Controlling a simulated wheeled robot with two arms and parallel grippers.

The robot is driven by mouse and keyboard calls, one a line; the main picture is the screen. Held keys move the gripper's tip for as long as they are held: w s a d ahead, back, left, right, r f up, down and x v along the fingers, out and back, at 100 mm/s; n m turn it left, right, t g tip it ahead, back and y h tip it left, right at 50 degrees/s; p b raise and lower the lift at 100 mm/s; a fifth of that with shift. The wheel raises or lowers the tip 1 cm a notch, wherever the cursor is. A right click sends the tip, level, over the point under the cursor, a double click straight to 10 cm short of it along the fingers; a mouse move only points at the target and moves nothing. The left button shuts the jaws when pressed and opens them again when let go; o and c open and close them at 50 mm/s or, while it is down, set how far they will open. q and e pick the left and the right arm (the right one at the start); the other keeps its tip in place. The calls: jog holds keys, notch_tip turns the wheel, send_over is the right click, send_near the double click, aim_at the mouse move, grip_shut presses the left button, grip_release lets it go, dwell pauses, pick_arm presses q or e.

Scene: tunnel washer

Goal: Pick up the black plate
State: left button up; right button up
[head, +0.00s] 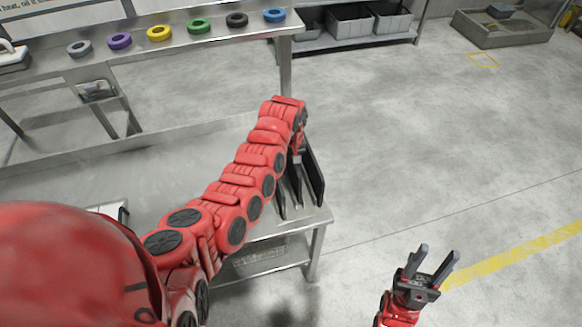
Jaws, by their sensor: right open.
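Dark, flat upright pieces stand at the right end of the metal table; the clearest black plate (316,172) is on their right side. Another dark upright edge (281,198) shows to its left, partly hidden by my red arm. My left gripper (297,158) points down between these pieces, mostly hidden under its own wrist. I cannot tell whether its jaws touch or hold a plate. My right gripper (433,262) is open and empty, over the floor to the right of the table, away from the plates.
The metal table (120,165) is largely bare left of my arm. A back shelf (60,65) carries several coloured rings. Grey bins (350,22) stand on a low rack at the back. The floor (440,140) on the right is clear.

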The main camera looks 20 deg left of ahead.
pick_arm(q)
grip_shut()
dwell(1.2)
